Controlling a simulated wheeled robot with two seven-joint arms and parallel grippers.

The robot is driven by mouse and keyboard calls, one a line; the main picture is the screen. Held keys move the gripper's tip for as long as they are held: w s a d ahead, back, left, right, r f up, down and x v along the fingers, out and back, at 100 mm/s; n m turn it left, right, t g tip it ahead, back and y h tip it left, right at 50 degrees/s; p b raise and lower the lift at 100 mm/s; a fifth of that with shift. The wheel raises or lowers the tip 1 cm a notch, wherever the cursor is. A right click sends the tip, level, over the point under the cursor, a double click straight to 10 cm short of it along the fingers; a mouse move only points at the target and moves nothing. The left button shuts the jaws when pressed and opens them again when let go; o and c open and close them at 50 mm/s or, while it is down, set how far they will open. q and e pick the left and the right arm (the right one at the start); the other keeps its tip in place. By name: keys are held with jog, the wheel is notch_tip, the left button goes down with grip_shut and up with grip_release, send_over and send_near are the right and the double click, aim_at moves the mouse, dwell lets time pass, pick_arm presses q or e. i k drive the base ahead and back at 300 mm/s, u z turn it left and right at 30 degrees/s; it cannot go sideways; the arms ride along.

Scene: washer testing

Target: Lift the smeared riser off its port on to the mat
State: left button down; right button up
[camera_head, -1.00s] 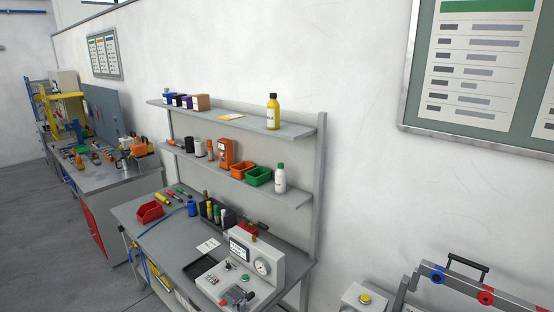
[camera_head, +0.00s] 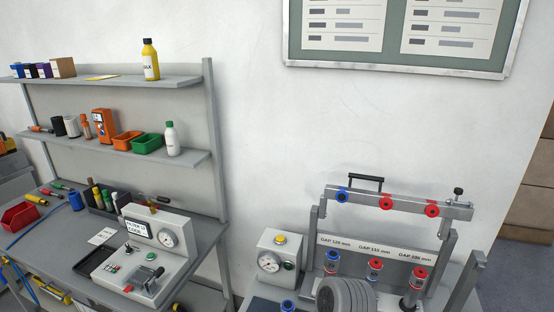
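On the test rig at the lower right, three upright risers show: a blue-topped riser (camera_head: 331,262) on the left, a red-topped riser (camera_head: 375,266) in the middle, and another red-topped riser (camera_head: 418,274) on the right. A smear cannot be made out on any of them at this size. Their lower ends are partly hidden or cut off. Another blue-topped piece (camera_head: 288,305) shows at the bottom edge. Neither of my grippers is in view.
A crossbar (camera_head: 400,202) with a black handle and coloured rings spans above the risers, before a gap-label panel (camera_head: 377,248). A gauge box (camera_head: 277,258) stands left. A grey ribbed object (camera_head: 345,297) blocks part of the front. A workbench (camera_head: 60,240) with shelves stands further left.

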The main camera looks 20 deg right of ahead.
aim_at(374, 269)
jog(key=z, duration=1.6)
